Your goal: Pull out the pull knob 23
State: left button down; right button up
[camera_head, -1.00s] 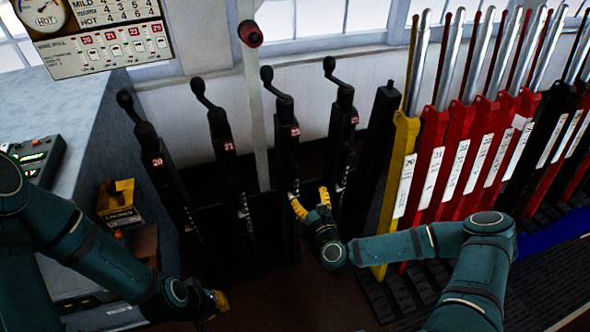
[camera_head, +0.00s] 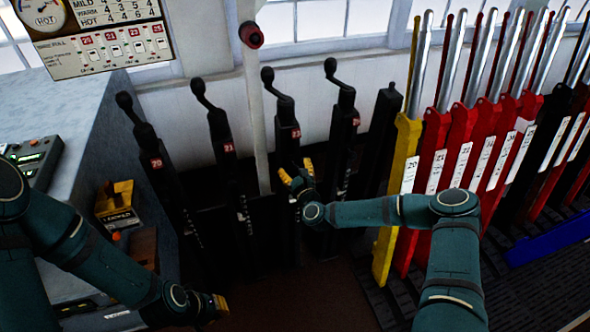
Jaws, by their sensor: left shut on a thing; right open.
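Several upright black levers with crank handles and ball knobs stand in a row. Red plates mark one lever 20 (camera_head: 156,163) and another 21 (camera_head: 228,147).
A yellow box (camera_head: 117,205) sits on a shelf at left, beside a grey cabinet (camera_head: 85,105). A yellow lever (camera_head: 398,175) and several red levers crowd the right.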

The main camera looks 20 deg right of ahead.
jog(key=shift+c, duration=0.2)
grip_shut()
jog(key=shift+s, duration=0.9)
jog(key=shift+s+d, duration=0.1)
jog(key=shift+s, duration=0.25)
jog(key=shift+o, duration=0.2)
grip_release()
